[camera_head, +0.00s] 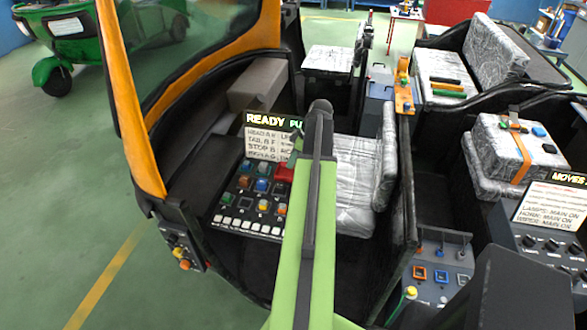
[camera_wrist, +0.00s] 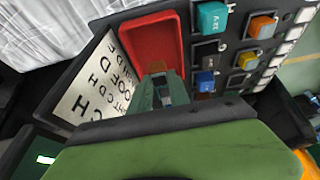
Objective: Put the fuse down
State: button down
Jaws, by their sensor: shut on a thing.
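My gripper (camera_wrist: 160,82) shows in the wrist view with its narrow green fingers close together, shut on a fuse. The fuse is mostly hidden; a small brownish piece shows at the fingertips. The fingertips lie in front of the near end of an open red tray (camera_wrist: 148,46). I cannot tell if the fuse touches the tray floor. In the head view the red tray (camera_head: 285,173) sits at the right edge of the fuse panel (camera_head: 232,211), and my green arm hides the gripper.
Beside the tray are seated fuses: teal (camera_wrist: 212,18), orange (camera_wrist: 262,27) and blue (camera_wrist: 205,81). White switches (camera_wrist: 277,62) line the panel edge. A white lettered card (camera_wrist: 88,88) stands left of the tray.

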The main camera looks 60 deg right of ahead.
jog(key=shift+f+b, duration=1.7)
jog(key=shift+f, duration=0.35)
jog(key=c, duration=1.2)
grip_release()
jog(key=shift+c, duration=0.2)
jog(key=shift+r, duration=0.15)
jog(key=shift+r+p, duration=0.2)
jog(key=shift+p, duration=0.15)
jog(key=p+v, duration=1.1)
jog(key=shift+r, duration=0.4)
jog(key=shift+s, duration=0.15)
jog(key=shift+s, duration=0.1)
